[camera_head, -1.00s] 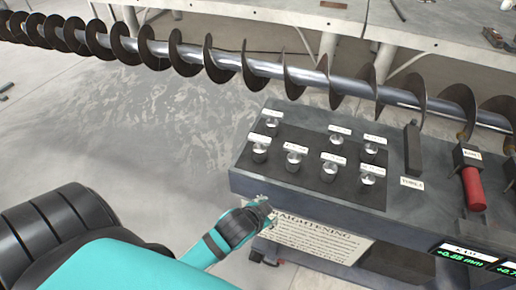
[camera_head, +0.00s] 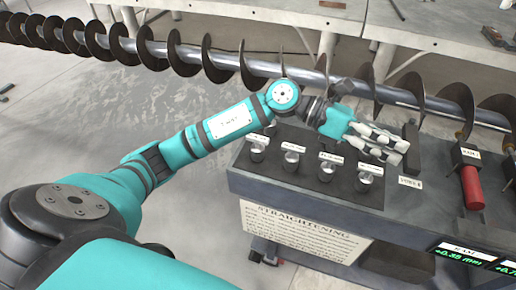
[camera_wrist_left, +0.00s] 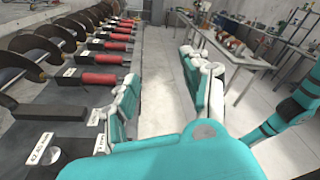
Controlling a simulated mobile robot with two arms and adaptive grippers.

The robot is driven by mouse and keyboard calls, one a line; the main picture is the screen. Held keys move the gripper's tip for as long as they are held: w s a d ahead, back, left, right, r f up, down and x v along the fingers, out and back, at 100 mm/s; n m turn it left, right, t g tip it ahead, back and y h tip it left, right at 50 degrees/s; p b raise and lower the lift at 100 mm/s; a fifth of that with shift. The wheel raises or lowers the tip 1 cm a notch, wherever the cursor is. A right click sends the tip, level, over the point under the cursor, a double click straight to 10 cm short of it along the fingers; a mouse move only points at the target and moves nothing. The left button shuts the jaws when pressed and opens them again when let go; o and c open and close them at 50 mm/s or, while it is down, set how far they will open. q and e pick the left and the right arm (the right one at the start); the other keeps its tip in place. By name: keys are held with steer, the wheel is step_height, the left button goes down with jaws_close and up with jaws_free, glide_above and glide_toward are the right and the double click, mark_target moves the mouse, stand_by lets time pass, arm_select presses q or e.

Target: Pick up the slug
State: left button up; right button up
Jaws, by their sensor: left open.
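Several short metallic slugs stand upright in a row on a dark mat on the bench: one at the left end (camera_head: 258,153), two in the middle (camera_head: 291,160) (camera_head: 326,170), and one at the right end (camera_head: 364,181). My left gripper (camera_head: 382,142) is open and empty above the back right of the mat, hiding the back row. In the left wrist view its fingers (camera_wrist_left: 165,78) are spread apart, with a slug (camera_wrist_left: 53,156) at lower left, outside them. My right gripper is not in view.
A long auger (camera_head: 230,60) runs behind the bench, close beyond my left gripper. A red handle (camera_head: 473,188) and displays (camera_head: 470,256) are farther right. The floor left of the bench is clear.

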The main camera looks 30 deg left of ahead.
arm_select(q)
steer(key=w+a+f+m+g+y, duration=0.1)
steer(key=a+f+m+y, duration=0.2)
steer(key=a+y, duration=0.15)
steer(key=g+y, duration=0.1)
steer(key=y, duration=1.1)
glide_above(258, 137)
steer(key=shift+m, duration=0.3)
step_height(258, 137, down, 10)
steer(key=p, duration=0.2)
steer(key=shift+s+r+p, duration=0.1)
steer(key=shift+p, duration=0.2)
steer(key=shift+f, duration=0.6)
steer(key=shift+f+p, duration=0.25)
steer(key=shift+p, duration=0.2)
step_height(258, 137, down, 4)
steer(key=shift+s+r+p, duration=0.1)
steer(key=shift+r+p, duration=0.05)
steer(key=shift+p, duration=0.9)
steer(key=shift+f, duration=0.5)
jaws_close()
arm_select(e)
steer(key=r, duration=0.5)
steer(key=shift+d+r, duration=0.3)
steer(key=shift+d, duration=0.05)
